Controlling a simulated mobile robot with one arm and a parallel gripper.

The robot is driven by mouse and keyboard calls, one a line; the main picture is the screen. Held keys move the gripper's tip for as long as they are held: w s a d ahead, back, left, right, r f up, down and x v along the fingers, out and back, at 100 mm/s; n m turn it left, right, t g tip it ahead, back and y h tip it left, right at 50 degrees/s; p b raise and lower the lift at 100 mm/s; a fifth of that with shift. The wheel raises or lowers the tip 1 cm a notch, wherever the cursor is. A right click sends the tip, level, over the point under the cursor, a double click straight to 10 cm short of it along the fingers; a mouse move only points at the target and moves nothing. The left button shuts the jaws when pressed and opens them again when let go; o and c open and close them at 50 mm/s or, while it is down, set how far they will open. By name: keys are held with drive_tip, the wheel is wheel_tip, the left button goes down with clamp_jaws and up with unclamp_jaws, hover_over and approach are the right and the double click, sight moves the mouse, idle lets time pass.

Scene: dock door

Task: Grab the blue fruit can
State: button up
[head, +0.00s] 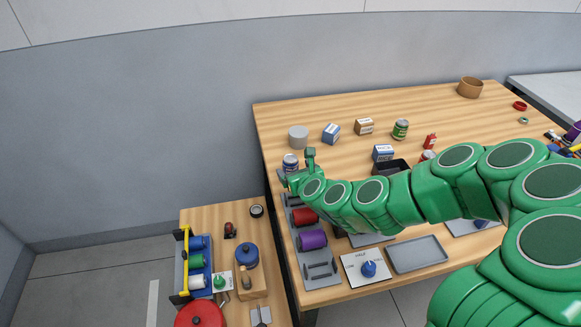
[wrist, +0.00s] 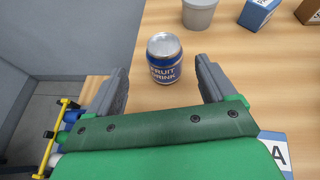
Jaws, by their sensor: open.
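The blue fruit can (head: 290,163) stands upright near the left edge of the wooden table. In the wrist view the blue can (wrist: 164,60) has a silver lid and a label reading "FRUIT DRINK". My gripper (wrist: 161,76) is open, with its two grey fingers apart and nothing held. The can stands just beyond the fingertips, roughly midway between them, and I see no contact. In the head view my gripper (head: 298,170) is right beside the can and its raised part partly covers the area near it.
A grey cup (head: 298,137) stands close behind the can, also in the wrist view (wrist: 199,14). A blue-white box (head: 331,133), a brown box (head: 364,126) and a green can (head: 400,130) stand further right. A rack with red and purple rolls (head: 312,241) lies in front.

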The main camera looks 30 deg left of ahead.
sight(289, 164)
drive_tip(key=shift+w+a+f+m+t, duration=0.2)
drive_tip(key=shift+f+m+t, duration=0.2)
drive_tip(key=shift+f+m, duration=0.3)
drive_tip(key=shift+f+x, duration=0.15)
drive_tip(key=shift+x, duration=1.75)
drive_tip(key=shift+f+x, duration=0.1)
drive_tip(key=shift+x, duration=1.85)
drive_tip(key=shift+d, duration=0.15)
drive_tip(key=c, duration=1.1)
drive_tip(key=shift+r, duration=0.1)
drive_tip(key=shift+c, duration=0.2)
